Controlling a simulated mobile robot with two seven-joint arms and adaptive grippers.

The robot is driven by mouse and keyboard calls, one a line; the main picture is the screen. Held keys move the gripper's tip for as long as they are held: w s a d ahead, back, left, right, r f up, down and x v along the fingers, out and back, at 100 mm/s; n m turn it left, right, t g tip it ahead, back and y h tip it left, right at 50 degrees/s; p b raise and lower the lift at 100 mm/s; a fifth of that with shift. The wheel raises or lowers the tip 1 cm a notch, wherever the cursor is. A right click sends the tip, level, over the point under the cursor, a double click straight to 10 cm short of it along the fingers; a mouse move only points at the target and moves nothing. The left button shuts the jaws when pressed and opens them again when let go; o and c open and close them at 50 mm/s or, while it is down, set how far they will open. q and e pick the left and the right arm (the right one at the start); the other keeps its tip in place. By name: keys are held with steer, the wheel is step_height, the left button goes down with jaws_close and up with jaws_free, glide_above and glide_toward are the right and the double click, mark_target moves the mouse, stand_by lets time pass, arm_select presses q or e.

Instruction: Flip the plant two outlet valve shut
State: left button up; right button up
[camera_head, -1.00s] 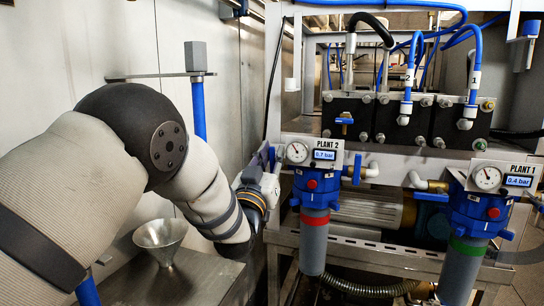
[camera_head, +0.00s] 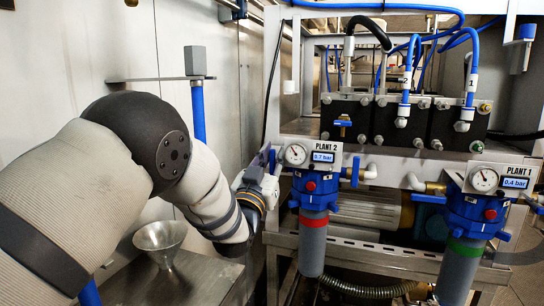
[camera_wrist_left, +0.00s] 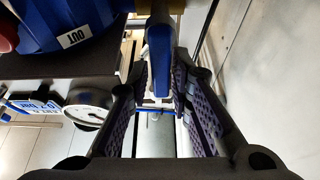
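The plant two filter head (camera_head: 316,184) is blue with a red button, under a PLANT 2 gauge panel (camera_head: 314,154). A blue valve handle (camera_head: 272,160) stands at its left side, beside my left gripper (camera_head: 262,180). In the left wrist view the blue handle (camera_wrist_left: 158,62) lies between the two fingers of my left gripper (camera_wrist_left: 162,85), beside the blue housing (camera_wrist_left: 70,28) labelled OUT. The fingers look open around it, with narrow gaps. Another blue handle (camera_head: 356,170) is on the right of the filter head. My right gripper is not in view.
The PLANT 1 filter head (camera_head: 476,212) stands to the right. Black pump blocks (camera_head: 400,120) with blue hoses are behind. A metal funnel (camera_head: 160,242) stands on a steel surface at lower left, below my left arm. A wall closes the left side.

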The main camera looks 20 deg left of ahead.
arm_select(q)
steer(key=v, duration=1.2)
steer(key=shift+f, duration=0.1)
